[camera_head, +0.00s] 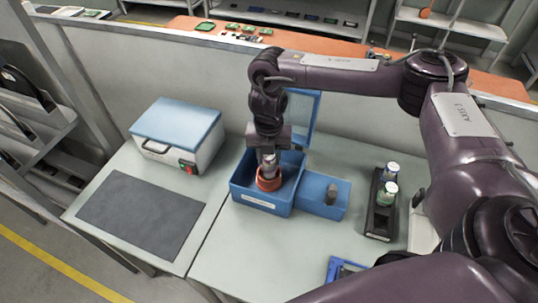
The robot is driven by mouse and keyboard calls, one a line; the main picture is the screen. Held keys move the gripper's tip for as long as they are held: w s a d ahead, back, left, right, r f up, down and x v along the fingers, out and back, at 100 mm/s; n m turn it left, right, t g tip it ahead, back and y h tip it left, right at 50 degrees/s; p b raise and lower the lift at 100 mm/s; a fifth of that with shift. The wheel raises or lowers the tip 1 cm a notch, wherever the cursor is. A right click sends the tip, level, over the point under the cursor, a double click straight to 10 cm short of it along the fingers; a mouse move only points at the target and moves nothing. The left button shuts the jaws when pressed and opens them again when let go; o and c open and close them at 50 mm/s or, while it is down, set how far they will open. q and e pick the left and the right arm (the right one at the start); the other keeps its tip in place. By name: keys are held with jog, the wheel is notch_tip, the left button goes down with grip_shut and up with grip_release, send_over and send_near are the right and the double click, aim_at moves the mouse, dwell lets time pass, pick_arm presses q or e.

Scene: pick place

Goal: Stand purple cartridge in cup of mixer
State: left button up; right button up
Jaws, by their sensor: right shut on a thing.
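The mixer (236,192) is an open blue box with its lid raised at the back. An orange-red cup (268,182) sits inside it. My right gripper (268,168) reaches straight down into the mixer, over the cup. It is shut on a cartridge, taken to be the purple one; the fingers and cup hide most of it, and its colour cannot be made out. The cartridge's lower end is at or inside the cup; I cannot tell whether it touches the bottom. My left gripper is not in view.
A black rack (379,220) at the right holds two white-capped vials (386,195). A blue block with a grey knob (331,194) adjoins the mixer. A blue-lidded box (178,125) and dark mat (155,216) are left. A blue frame (340,268) lies near the front.

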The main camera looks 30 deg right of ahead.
jog(key=shift+f+b, duration=0.45)
jog(key=shift+f, duration=0.4)
jog(key=o, duration=1.2)
jog(key=c, duration=0.3)
jog(key=shift+c, duration=0.2)
jog(key=shift+r, duration=0.1)
jog(key=shift+r+p, duration=3.05)
jog(key=shift+r, duration=0.4)
jog(key=shift+f, duration=0.1)
